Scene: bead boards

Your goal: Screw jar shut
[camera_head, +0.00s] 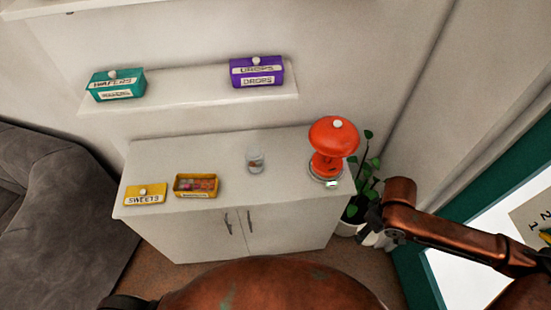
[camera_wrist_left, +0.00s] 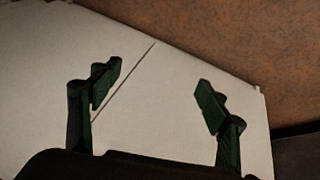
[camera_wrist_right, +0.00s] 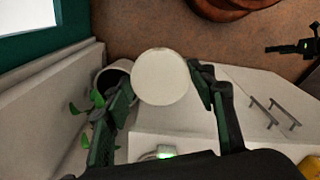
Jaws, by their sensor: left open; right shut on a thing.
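A small clear glass jar (camera_head: 255,161) stands upright on the white cabinet, right of its middle, with no lid visible on it. My right gripper (camera_head: 371,222) is beyond the cabinet's right end, beside the plant. In the right wrist view it is shut on a round, off-white lid (camera_wrist_right: 160,77), held between the fingertips with its flat face to the camera. My left gripper (camera_wrist_left: 158,88) shows in its wrist view, fingers wide apart and empty, with the white cabinet front behind. The left gripper is out of the head view.
The wall shelf (camera_head: 185,102) holds a teal box (camera_head: 116,86) and a purple box (camera_head: 257,72).

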